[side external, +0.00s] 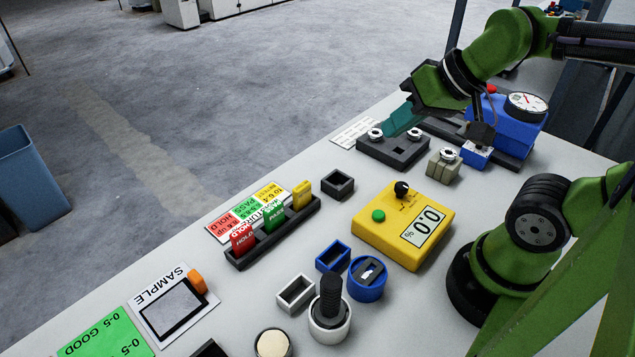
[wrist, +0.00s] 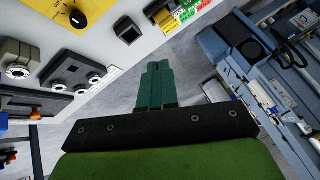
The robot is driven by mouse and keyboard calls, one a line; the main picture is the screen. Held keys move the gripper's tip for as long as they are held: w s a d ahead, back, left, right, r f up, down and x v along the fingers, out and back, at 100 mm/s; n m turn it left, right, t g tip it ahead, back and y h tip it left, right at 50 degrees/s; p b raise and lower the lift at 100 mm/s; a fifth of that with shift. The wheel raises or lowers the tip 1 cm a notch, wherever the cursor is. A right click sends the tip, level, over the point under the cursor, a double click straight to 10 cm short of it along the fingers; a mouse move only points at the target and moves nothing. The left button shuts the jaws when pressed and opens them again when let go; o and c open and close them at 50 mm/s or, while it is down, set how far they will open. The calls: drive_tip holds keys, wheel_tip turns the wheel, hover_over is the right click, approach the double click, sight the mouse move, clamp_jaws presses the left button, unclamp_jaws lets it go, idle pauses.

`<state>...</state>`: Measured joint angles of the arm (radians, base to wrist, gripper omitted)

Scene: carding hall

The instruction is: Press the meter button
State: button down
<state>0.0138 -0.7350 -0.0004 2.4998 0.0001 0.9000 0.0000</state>
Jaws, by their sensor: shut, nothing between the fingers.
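The yellow meter (side external: 390,243) lies on the table in the side view, with a green button (side external: 378,215), a black knob (side external: 401,190) and a display reading 0.0 %. In the wrist view part of the meter (wrist: 92,9) shows at the top left with its knob (wrist: 78,19); the green button is out of that view.
A small black open box (side external: 337,183) and a rack of coloured tags (side external: 273,232) lie left of the meter.

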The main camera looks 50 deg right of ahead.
wheel_tip(320, 180, down, 4)
drive_tip(key=w+d+m+g, duration=0.1)
drive_tip(key=d+m+g, duration=0.2)
drive_tip(key=m+g+y, duration=0.4)
drive_tip(key=m, duration=0.6)
hover_over(381, 210)
drive_tip(key=d, duration=0.2)
wheel_tip(381, 210, down, 6)
drive_tip(key=m+y, duration=0.1)
drive_tip(key=m, duration=0.2)
drive_tip(key=a+r+m+y, duration=0.1)
drive_tip(key=m, duration=0.2)
drive_tip(key=a+r+m+g+y, duration=0.1)
drive_tip(key=m, duration=0.1)
drive_tip(key=shift+m, duration=0.4)
drive_tip(key=shift+f, duration=0.1)
drive_tip(key=shift+f, duration=4.35)
drive_tip(key=shift+f, duration=0.4)
